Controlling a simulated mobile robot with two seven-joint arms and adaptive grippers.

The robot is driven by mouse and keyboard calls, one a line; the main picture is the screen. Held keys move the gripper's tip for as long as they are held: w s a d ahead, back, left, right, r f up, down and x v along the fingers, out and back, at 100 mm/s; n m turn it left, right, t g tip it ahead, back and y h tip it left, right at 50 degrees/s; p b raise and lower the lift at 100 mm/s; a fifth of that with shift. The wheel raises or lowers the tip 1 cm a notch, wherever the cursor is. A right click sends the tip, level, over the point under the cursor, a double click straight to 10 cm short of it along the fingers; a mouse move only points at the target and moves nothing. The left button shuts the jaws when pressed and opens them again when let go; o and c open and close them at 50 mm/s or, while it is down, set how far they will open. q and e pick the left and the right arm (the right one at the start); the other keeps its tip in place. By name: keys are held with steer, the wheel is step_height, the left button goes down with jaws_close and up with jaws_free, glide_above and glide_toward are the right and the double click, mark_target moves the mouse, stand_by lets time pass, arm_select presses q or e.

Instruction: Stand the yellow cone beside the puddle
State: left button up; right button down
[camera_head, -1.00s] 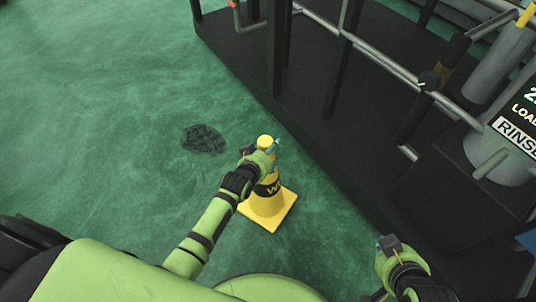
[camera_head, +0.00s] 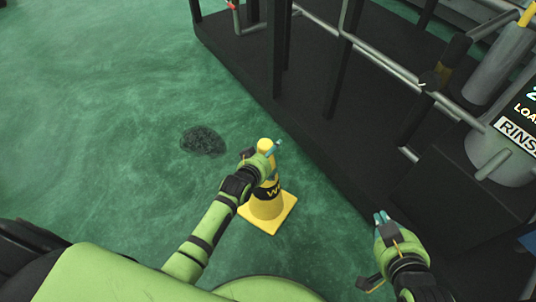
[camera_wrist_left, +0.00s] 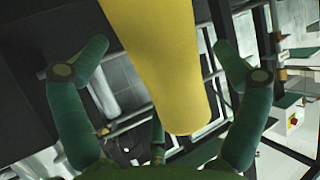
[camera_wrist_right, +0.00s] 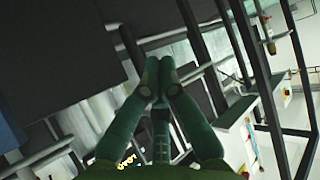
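The yellow cone (camera_head: 268,210) with a black lettered band stands upright on its square base on the green floor. The dark puddle (camera_head: 203,140) lies left of and beyond the cone, with bare floor between them. My left gripper (camera_head: 265,151) is at the cone's upper part. In the left wrist view the cone (camera_wrist_left: 168,65) lies between the two spread fingers, with a gap visible at each side. My right gripper (camera_head: 381,218) is away from the cone, at the lower right. In the right wrist view its fingertips (camera_wrist_right: 159,78) are together with nothing between them.
A dark machine platform (camera_head: 310,130) with posts and grey pipes (camera_head: 385,62) runs diagonally along the right. A grey cylinder with a sign (camera_head: 500,150) stands at far right. The floor around and left of the puddle is clear.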

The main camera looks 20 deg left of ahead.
arm_select(q)
steer(key=shift+s+r, duration=0.1)
steer(key=shift+s, duration=0.05)
arm_select(e)
steer(key=s+d+f+g+h+p, duration=0.25)
steer(key=s+d+f+g, duration=0.25)
steer(key=s+f+g, duration=0.45)
arm_select(q)
steer(key=p+v, duration=0.3)
steer(key=v, duration=0.9)
steer(key=s+f+m+g, duration=0.1)
steer(key=s+g, duration=0.3)
steer(key=s, duration=0.4)
steer(key=s+a+f+g+y, duration=0.1)
steer(key=s+f+g, duration=0.3)
steer(key=s, duration=0.5)
steer(key=shift+s+a+m+g+b, duration=0.3)
steer(key=shift+m+g, duration=0.1)
steer(key=shift+g, duration=0.3)
arm_select(e)
steer(key=shift+m+t+y, duration=0.25)
steer(key=shift+m+t, duration=0.15)
steer(key=shift+t, duration=0.35)
steer(key=f, duration=0.4)
steer(key=shift+s+a+f, duration=0.15)
steer(key=shift+s+a, duration=0.15)
steer(key=shift+a, duration=0.05)
arm_select(q)
steer(key=shift+f, duration=0.1)
steer(key=shift+c, duration=0.4)
